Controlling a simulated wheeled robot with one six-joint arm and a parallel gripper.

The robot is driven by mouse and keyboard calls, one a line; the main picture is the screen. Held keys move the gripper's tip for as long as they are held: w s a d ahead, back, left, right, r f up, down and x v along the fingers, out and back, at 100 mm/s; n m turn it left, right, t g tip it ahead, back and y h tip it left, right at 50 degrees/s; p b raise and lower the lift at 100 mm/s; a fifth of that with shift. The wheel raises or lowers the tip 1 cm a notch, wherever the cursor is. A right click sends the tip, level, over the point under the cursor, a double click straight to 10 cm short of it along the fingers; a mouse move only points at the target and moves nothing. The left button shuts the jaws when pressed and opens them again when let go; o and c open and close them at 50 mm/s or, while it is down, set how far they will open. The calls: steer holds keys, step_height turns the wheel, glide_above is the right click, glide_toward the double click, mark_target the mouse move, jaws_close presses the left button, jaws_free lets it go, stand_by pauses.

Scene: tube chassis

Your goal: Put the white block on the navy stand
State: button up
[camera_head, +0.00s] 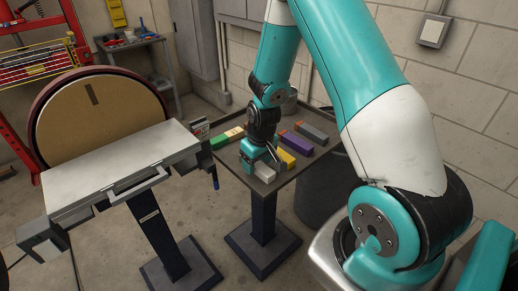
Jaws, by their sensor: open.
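A pale grey-white block (263,172) lies near the front corner of a dark tabletop (268,187). My gripper (262,163) reaches down right above and behind this block. It is open, and its fingers are small in view, so I cannot tell whether they touch the block or straddle it. No separate navy stand is clear to me. The dark tabletop rests on a dark navy column (263,217), and the sander's table has a similar column (157,235).
Green (219,142), purple (297,143), yellow (285,158) and grey (311,132) blocks lie around my gripper on the tabletop. A disc sander (92,120) with a flat metal table (120,168) stands to the left. A dark bin (325,190) stands at the right.

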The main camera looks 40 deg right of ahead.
mark_target(260, 166)
step_height(260, 166, up, 11)
steer(key=s, duration=0.2)
steer(key=s+a+r+n+y, duration=0.1)
steer(key=s+a+r+n, duration=0.2)
steer(key=a, duration=0.4)
steer(key=s+a+r+y, duration=0.1)
steer(key=s+a+r, duration=0.2)
steer(key=a+r, duration=0.3)
steer(key=s+a+r+n+g+y, duration=0.1)
steer(key=s+a+r+n+y, duration=0.1)
steer(key=s+a, duration=0.7)
steer(key=s+r+n, duration=0.1)
steer(key=s+r, duration=0.1)
steer(key=s, duration=0.2)
steer(key=shift+a+r+n+g+b, duration=0.2)
steer(key=shift+n+g+b, duration=0.1)
steer(key=shift+g+b, duration=0.1)
